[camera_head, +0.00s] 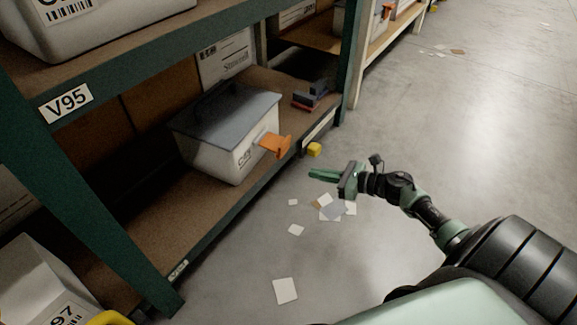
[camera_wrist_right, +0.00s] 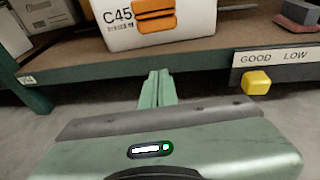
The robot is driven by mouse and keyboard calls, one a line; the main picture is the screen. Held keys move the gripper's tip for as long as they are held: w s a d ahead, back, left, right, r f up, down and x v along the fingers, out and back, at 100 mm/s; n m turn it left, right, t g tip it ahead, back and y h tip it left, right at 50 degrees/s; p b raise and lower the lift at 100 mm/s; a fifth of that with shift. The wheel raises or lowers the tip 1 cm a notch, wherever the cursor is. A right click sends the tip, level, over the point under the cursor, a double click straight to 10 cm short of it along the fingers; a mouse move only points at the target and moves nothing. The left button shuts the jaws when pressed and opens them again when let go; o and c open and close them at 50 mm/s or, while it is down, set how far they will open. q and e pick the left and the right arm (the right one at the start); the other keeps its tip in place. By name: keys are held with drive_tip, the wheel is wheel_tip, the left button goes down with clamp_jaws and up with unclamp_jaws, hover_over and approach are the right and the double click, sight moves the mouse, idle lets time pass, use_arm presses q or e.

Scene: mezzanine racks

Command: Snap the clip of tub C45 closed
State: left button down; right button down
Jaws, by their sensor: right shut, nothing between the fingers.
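Tub C45 (camera_head: 212,152) is a white tub with a grey lid (camera_head: 228,112), standing on the lower rack shelf in the head view. Its orange clip (camera_head: 275,144) sticks outward from the front end in the head view. The tub's labelled front (camera_wrist_right: 112,32) and the orange clip (camera_wrist_right: 154,14) also show at the top of the right wrist view. My right gripper (camera_head: 312,174) is shut and empty, in front of the shelf edge and apart from the clip. It shows in the right wrist view (camera_wrist_right: 158,76), pointing toward the shelf below the tub. My left gripper is not in view.
The shelf's front edge (camera_wrist_right: 200,57) lies between my right gripper and the tub. A yellow block (camera_head: 314,149) is at the shelf edge. Dark and red items (camera_head: 308,98) lie right of the tub. A green upright (camera_head: 70,180) stands at left. Paper scraps (camera_head: 285,291) litter the open floor.

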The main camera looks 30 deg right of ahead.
sight(274, 143)
drive_tip(key=shift+f, duration=0.1)
drive_tip(key=shift+w, duration=0.1)
drive_tip(key=b+x, duration=0.2)
drive_tip(key=x, duration=0.3)
drive_tip(key=b+x, duration=0.3)
drive_tip(key=x, duration=0.2)
drive_tip(key=shift+w+a+f+b, duration=0.15)
drive_tip(key=shift+f+b, duration=0.15)
drive_tip(key=r, duration=0.4)
drive_tip(key=shift+s+d+r, duration=0.2)
drive_tip(key=shift+s+r, duration=0.05)
drive_tip(key=shift+s, duration=0.1)
